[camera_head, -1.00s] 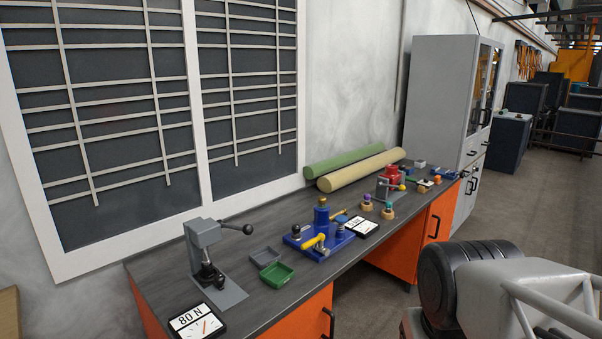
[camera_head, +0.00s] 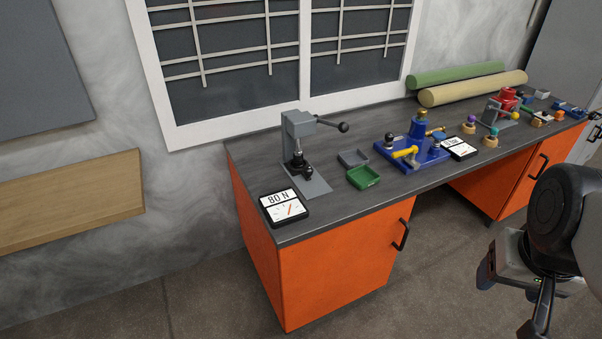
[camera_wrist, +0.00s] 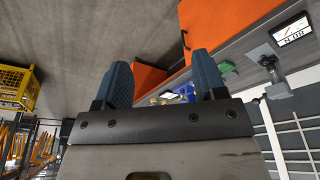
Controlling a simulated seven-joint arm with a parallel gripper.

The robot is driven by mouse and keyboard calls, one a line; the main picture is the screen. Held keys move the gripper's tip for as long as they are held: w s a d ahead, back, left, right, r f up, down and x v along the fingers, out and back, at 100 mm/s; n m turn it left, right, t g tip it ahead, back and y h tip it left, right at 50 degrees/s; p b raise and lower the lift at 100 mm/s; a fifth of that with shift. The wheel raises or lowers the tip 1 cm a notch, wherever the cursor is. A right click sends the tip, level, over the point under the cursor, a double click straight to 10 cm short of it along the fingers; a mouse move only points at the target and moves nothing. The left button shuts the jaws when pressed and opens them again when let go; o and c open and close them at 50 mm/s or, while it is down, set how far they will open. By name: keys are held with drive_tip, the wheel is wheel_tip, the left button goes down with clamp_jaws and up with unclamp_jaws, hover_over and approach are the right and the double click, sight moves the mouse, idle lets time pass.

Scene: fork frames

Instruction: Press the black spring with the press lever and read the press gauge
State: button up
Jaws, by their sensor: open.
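The grey press (camera_head: 298,140) stands at the left end of the workbench. Its lever (camera_head: 331,124) sticks out to the right and ends in a black knob. A black part, seemingly the black spring (camera_head: 300,167), sits under the ram on the press base; whether the ram touches it I cannot tell. The press gauge (camera_head: 284,206) lies in front, marked 80 N, with a red needle on its dial; the exact reading is too small. My gripper (camera_wrist: 163,78) is open and empty, well away from the press. The wrist view also shows the press (camera_wrist: 270,62) and gauge (camera_wrist: 292,30) at upper right.
A green tray (camera_head: 363,177) and a grey tray (camera_head: 352,158) lie right of the press. A blue fixture (camera_head: 412,152) with a yellow handle, another gauge (camera_head: 459,147) and a red-topped device (camera_head: 505,100) stand farther right. Open floor lies before the orange cabinets (camera_head: 345,260).

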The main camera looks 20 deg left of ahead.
idle(0.3)
drive_tip(key=w+a+n+t, duration=0.1)
drive_tip(key=w+a+t, duration=0.1)
drive_tip(key=w, duration=0.7)
drive_tip(key=w+a+t, duration=0.2)
drive_tip(key=w+a, duration=0.1)
drive_tip(key=w, duration=0.7)
drive_tip(key=n+t+y, duration=0.4)
drive_tip(key=t+y, duration=0.5)
approach(345, 130)
drive_tip(key=x, duration=0.4)
drive_tip(key=shift+w, duration=0.2)
drive_tip(key=shift+x, duration=3.7)
